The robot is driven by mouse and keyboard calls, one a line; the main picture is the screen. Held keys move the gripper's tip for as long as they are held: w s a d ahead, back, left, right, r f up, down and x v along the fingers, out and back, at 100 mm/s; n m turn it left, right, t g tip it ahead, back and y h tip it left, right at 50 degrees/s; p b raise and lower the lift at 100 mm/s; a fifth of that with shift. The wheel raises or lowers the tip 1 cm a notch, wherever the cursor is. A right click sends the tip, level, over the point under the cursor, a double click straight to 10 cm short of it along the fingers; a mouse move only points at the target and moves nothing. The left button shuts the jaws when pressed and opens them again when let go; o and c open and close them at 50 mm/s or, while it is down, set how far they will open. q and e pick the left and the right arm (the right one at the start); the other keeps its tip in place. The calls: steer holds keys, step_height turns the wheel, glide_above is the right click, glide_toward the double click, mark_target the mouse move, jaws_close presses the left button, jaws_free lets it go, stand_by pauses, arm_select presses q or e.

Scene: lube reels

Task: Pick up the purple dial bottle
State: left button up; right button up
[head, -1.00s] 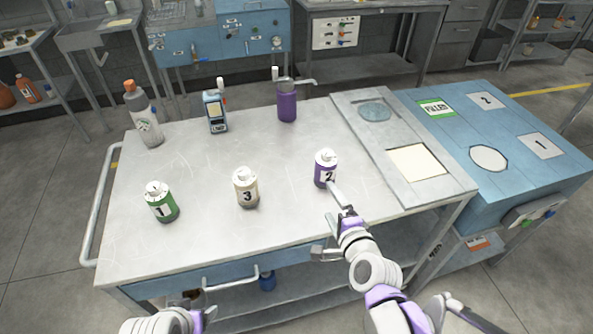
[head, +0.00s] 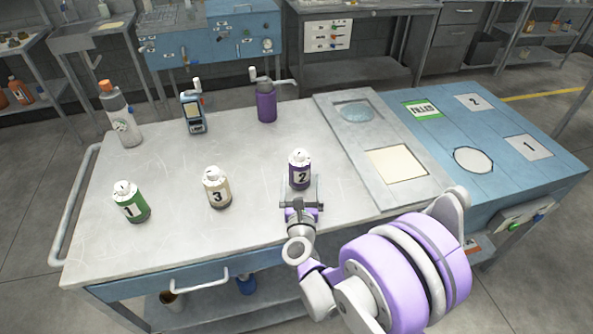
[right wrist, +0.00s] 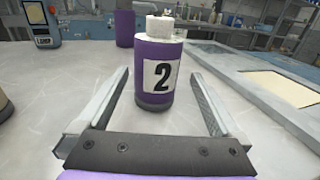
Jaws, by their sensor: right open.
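The purple bottle (head: 300,172) has a white dial-like cap and a white label with a black 2. It stands upright on the grey worktop (head: 250,222). In the right wrist view the purple bottle (right wrist: 161,72) is centred ahead, with its label facing me. My right gripper (head: 301,193) is open and empty, low over the worktop on the near side of the bottle. Its two fingers point at the bottle, one towards each side; I cannot tell whether the tips reach past its front. My left gripper is not in view.
A cream bottle 3 (head: 217,188) and green bottle 1 (head: 130,202) stand to the left. A grey panel (head: 400,196) lies to the right.

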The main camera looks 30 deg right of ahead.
mark_target(301, 176)
steer(key=shift+x, duration=1.2)
steer(key=shift+w+d+r+p, duration=0.2)
steer(key=shift+w+d+p, duration=0.1)
steer(key=shift+w, duration=0.25)
steer(key=x, duration=0.4)
steer(key=shift+w+a+r+p, duration=0.15)
steer(key=shift+a+p, duration=0.05)
steer(key=shift+p, duration=0.2)
steer(key=shift+c, duration=1.1)
steer(key=c, duration=1.4)
